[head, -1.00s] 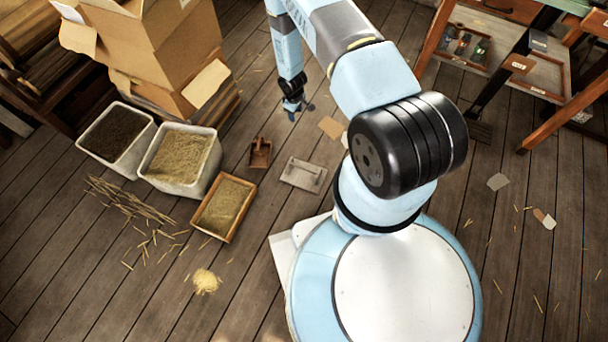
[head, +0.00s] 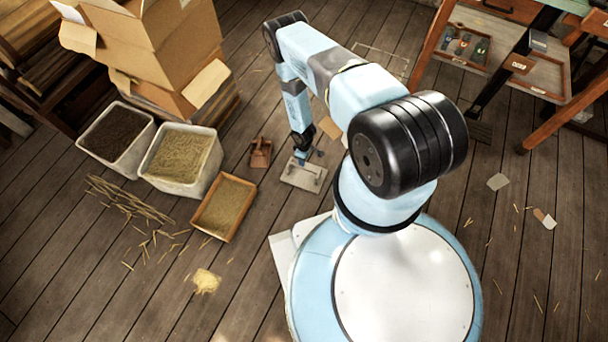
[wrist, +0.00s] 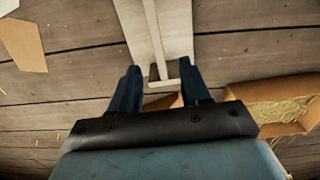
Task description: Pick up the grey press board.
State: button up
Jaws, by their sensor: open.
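The grey press board (head: 305,181) lies flat on the plank floor, with a raised bar handle along its middle. In the wrist view the pale board (wrist: 181,35) and its handle (wrist: 153,35) run up from between the fingers. My gripper (head: 303,158) is above the far edge of the board in the head view. In the wrist view my gripper (wrist: 158,78) is open, with one dark blue finger on each side of the handle's near end. Nothing is held. I cannot tell how high the fingertips are above the board.
A brown wooden scoop (head: 261,153) lies left of the board. A shallow wooden tray of straw (head: 224,207) sits nearer, also to the left. White bins (head: 184,160) and cardboard boxes (head: 160,40) stand farther left. A cardboard scrap (head: 330,127) lies beyond the board.

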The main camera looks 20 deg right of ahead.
jog(key=shift+w+d+f, duration=0.1)
jog(key=shift+w+f, duration=0.05)
jog(key=shift+f, duration=4.55)
jog(key=shift+c, duration=0.5)
grip_shut()
